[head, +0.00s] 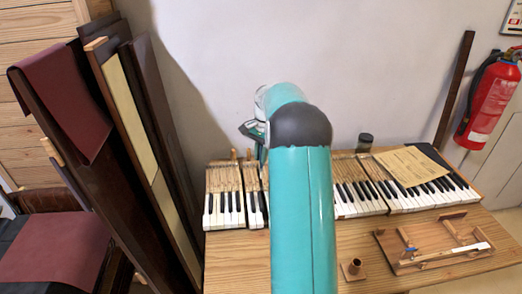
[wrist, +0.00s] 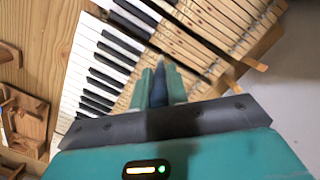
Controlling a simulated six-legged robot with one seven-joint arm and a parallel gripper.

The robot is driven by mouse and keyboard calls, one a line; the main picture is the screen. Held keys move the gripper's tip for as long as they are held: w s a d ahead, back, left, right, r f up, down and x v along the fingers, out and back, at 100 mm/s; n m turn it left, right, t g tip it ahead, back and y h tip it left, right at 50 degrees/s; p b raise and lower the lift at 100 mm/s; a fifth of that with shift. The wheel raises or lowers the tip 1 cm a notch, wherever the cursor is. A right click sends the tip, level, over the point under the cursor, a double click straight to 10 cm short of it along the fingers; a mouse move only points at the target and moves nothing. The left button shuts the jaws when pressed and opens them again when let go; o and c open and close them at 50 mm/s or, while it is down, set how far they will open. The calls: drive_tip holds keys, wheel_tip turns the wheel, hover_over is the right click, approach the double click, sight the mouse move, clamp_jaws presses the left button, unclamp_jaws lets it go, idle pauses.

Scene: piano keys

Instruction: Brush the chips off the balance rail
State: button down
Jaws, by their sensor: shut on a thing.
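The piano keys (head: 225,208) lie in a row on a wooden table, with white and black fronts and bare wooden key sticks behind. There is a gap in the row to the left of my arm. In the wrist view the key sticks (wrist: 222,30) fill the upper right. My gripper (wrist: 160,84) is shut on a slim dark blue thing (wrist: 158,90), seemingly a brush handle, pointing at the keys. Its far end is hard to make out. In the head view my arm hides much of the middle keys. I cannot pick out the balance rail or any chips.
A paper sheet (head: 404,166) lies on the right keys, and a dark jar (head: 365,142) stands behind them. A wooden fixture (head: 425,262) and a small wooden cup (head: 353,268) are on the front table. Tall dark panels (head: 160,135) lean at the left.

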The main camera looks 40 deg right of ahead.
sight(261, 168)
drive_tip(key=shift+f, duration=2.9)
drive_tip(key=shift+s+f, duration=0.1)
drive_tip(key=shift+f, duration=0.45)
drive_tip(key=shift+d, duration=0.1)
idle(2.4)
idle(0.7)
idle(0.8)
